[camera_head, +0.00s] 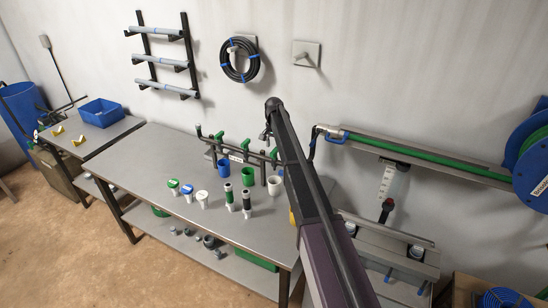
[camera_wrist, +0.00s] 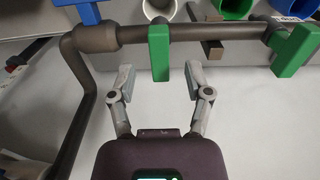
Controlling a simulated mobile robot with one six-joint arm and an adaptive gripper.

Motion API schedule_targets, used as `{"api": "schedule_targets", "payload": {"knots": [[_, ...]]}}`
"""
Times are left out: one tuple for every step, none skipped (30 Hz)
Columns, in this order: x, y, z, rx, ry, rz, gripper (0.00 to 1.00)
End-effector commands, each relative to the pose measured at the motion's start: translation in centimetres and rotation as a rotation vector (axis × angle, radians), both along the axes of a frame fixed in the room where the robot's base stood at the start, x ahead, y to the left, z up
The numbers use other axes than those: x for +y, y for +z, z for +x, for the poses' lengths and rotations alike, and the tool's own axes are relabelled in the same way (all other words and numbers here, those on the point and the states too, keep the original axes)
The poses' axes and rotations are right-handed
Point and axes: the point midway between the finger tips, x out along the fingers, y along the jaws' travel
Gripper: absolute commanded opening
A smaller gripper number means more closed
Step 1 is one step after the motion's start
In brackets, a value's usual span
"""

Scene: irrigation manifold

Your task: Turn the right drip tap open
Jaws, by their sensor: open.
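The manifold's dark pipe (camera_wrist: 215,31) runs across the top of the wrist view, with green tap handles on it. One green handle (camera_wrist: 159,54), taken as the right drip tap, points from the pipe towards my gripper (camera_wrist: 160,80). My gripper is open, one finger on each side of this handle with visible gaps, and holds nothing. Another green handle (camera_wrist: 295,52) is at the right of the wrist view. A blue handle (camera_wrist: 80,12) is at upper left. In the head view the manifold (camera_head: 240,148) stands at the table's back, partly behind my arm.
White (camera_head: 275,185), green (camera_head: 247,176) and blue (camera_head: 223,167) cups stand by the manifold. Several small fittings and bottles stand on the grey table (camera_head: 160,155), whose left part is clear. A hose reel (camera_head: 535,150) and a wall rail (camera_head: 430,160) are at the right.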

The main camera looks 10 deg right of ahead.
Motion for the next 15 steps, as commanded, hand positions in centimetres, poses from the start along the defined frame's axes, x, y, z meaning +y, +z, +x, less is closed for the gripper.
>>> {"api": "schedule_targets", "payload": {"knots": [[0.0, -0.8, 0.0, 0.0, 0.0, 0.0, 0.64], [0.0, -1.1, 0.0, 0.0, 0.0, 0.0, 0.64], [0.0, -1.4, 0.0, 0.0, 0.0, 0.0, 0.64], [0.0, -1.6, 0.0, 0.0, 0.0, 0.0, 0.64], [0.0, -1.8, 0.0, 0.0, 0.0, 0.0, 0.64], [0.0, -2.1, 0.0, 0.0, 0.0, 0.0, 0.64], [0.0, -2.3, 0.0, 0.0, 0.0, 0.0, 0.64], [0.0, -2.5, 0.0, 0.0, 0.0, 0.0, 0.64], [0.0, -2.8, 0.0, 0.0, 0.0, 0.0, 0.64], [0.0, -3.0, 0.0, 0.0, 0.0, 0.0, 0.64], [0.0, -3.1, 0.0, 0.0, 0.0, 0.0, 0.64], [0.0, -3.3, 0.0, 0.0, 0.0, 0.0, 0.64], [0.0, -3.5, 0.0, 0.0, 0.0, 0.0, 0.64], [0.0, -3.6, 0.0, 0.0, 0.0, 0.0, 0.64], [0.0, -3.7, 0.0, 0.0, 0.0, 0.0, 0.64]]}}
